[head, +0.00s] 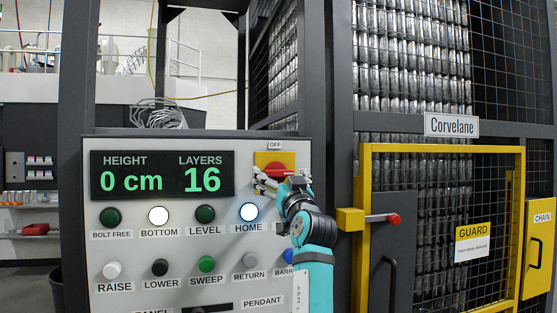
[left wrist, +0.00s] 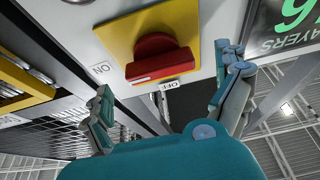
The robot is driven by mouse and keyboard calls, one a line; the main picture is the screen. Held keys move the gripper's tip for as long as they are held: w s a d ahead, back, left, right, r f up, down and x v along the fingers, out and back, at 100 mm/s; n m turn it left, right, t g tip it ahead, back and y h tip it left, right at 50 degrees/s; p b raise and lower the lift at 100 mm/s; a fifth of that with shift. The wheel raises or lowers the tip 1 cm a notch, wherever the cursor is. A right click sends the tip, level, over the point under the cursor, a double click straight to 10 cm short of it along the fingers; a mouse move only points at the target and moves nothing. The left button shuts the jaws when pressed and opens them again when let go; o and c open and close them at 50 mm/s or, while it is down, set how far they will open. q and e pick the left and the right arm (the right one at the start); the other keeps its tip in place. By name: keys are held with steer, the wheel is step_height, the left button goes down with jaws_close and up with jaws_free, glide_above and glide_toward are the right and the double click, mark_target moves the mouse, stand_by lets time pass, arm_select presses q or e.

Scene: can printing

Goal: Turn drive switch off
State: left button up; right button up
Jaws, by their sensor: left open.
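The drive switch is a red rotary knob (head: 276,168) on a yellow plate (head: 261,158) at the panel's upper right. An OFF label (head: 275,146) sits above it. In the left wrist view the knob (left wrist: 155,58) is seen upside down, its bar lying roughly sideways toward the ON label (left wrist: 102,69); the OFF label (left wrist: 172,85) is below. My left gripper (head: 280,181) is open just in front of the switch. In the left wrist view its fingers (left wrist: 166,72) stand apart on either side of the knob. Whether they touch it cannot be told. My right gripper is not in view.
The grey panel (head: 140,228) has a display (head: 163,176) reading 0 cm and 16 layers, with several buttons below; BOTTOM (head: 158,215) and HOME (head: 249,212) look lit. A yellow-framed guard gate (head: 441,149) stands to the right, with a red-tipped bolt (head: 393,220).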

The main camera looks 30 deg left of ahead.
arm_select(q)
steer(key=shift+p+x, duration=0.5)
steer(key=shift+x, duration=0.95)
steer(key=shift+c, duration=0.3)
steer(key=c, duration=1.1)
